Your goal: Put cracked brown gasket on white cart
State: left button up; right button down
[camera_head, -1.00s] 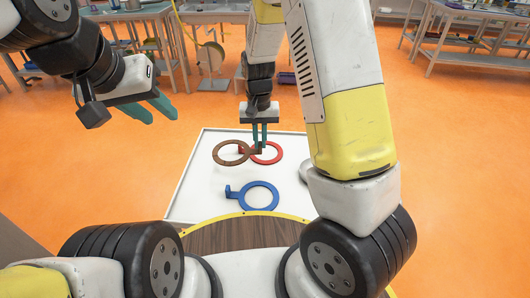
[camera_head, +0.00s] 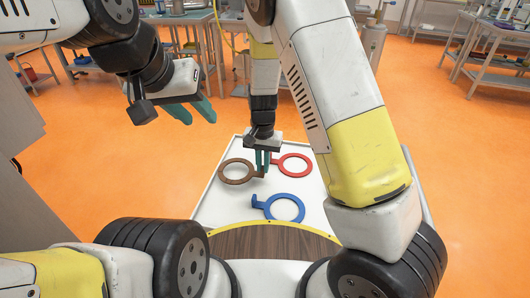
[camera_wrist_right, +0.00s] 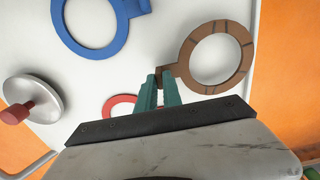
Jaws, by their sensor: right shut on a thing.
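The cracked brown gasket (camera_head: 237,183) is a ring with a small tab; dark crack lines cross it in the right wrist view (camera_wrist_right: 246,62). My right gripper (camera_head: 262,160) is shut on its tab, and the fingers (camera_wrist_right: 158,82) show there too. The ring extends left of the fingers in the head view, over the white cart (camera_head: 212,208); I cannot tell whether it touches the surface. My left gripper (camera_head: 195,112) is open and empty, in the air at upper left.
A red gasket (camera_head: 308,166) lies on the cart right of my right gripper. A blue gasket (camera_head: 286,219) lies nearer me. A round metal part with a red knob (camera_wrist_right: 40,95) shows in the wrist view. Work tables (camera_head: 500,60) stand behind on orange floor.

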jog(key=shift+f, duration=0.95)
jog(key=c, duration=1.5)
grip_release()
jog(key=shift+f, duration=0.15)
jog(key=s+d+r+y, duration=0.1)
jog(key=d+r, duration=0.1)
jog(key=r, duration=0.7)
jog(key=s+d+r+y, duration=0.1)
jog(key=d+r, duration=0.1)
jog(key=r, duration=0.8)
jog(key=s+d+r+n+t, duration=0.2)
jog(key=s+d+r+t, duration=0.4)
jog(key=s+d+r, duration=0.6)
jog(key=s+r, duration=0.1)
jog(key=s, duration=0.3)
jog(key=shift+d+n, duration=0.35)
jog(key=shift+n, duration=0.05)
